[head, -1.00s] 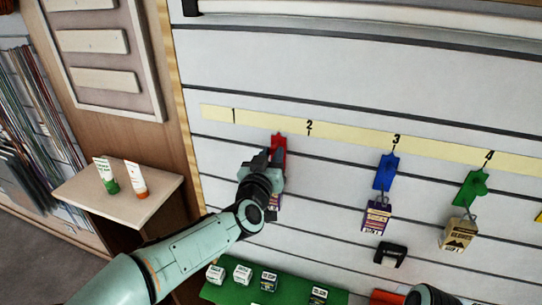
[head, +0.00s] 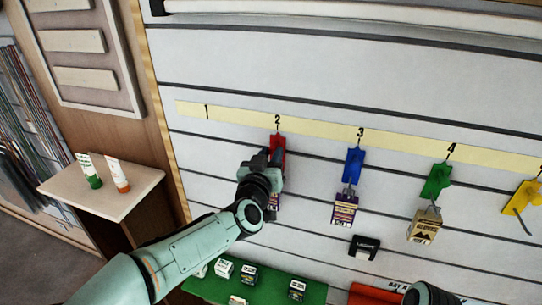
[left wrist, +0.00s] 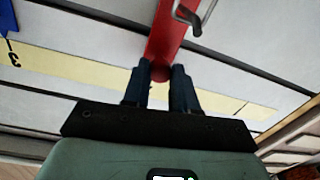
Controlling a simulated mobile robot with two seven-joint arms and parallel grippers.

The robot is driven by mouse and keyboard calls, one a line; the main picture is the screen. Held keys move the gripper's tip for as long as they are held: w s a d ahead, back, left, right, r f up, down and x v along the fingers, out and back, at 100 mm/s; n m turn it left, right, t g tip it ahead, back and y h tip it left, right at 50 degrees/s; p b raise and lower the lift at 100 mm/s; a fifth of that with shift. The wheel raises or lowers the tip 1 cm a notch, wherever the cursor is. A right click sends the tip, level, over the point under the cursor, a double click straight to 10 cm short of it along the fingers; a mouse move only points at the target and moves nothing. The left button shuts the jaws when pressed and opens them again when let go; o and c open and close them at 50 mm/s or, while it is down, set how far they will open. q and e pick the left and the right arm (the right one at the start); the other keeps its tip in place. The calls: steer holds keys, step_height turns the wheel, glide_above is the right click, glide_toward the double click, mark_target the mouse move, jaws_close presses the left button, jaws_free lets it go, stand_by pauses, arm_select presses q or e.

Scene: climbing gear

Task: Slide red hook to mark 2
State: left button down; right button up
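The red hook (head: 278,143) sits on the slatted wall directly below mark 2 (head: 277,121) on the pale yellow strip (head: 320,128). My left gripper (head: 270,160) is at the hook's lower part. In the left wrist view, its two dark fingers (left wrist: 161,78) stand on either side of the end of the red hook (left wrist: 165,45), closed on it. A bent metal prong shows on the hook. A purple packet below the hook is mostly hidden behind my gripper. My right gripper is out of view; only part of my right arm shows at the bottom.
A blue hook (head: 353,164) with a purple box (head: 344,210) hangs below mark 3. A green hook (head: 436,181) with a tan box hangs below mark 4. A yellow hook (head: 521,197) is farther right. A green shelf (head: 215,288) with small boxes lies below.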

arm_select(q)
steer(key=c, duration=0.9)
jaws_free()
steer(key=shift+a, duration=0.1)
steer(key=shift+s, duration=0.3)
steer(key=b+v, duration=0.2)
steer(key=v, duration=1)
steer(key=shift+s+a, duration=0.2)
steer(key=shift+s, duration=0.15)
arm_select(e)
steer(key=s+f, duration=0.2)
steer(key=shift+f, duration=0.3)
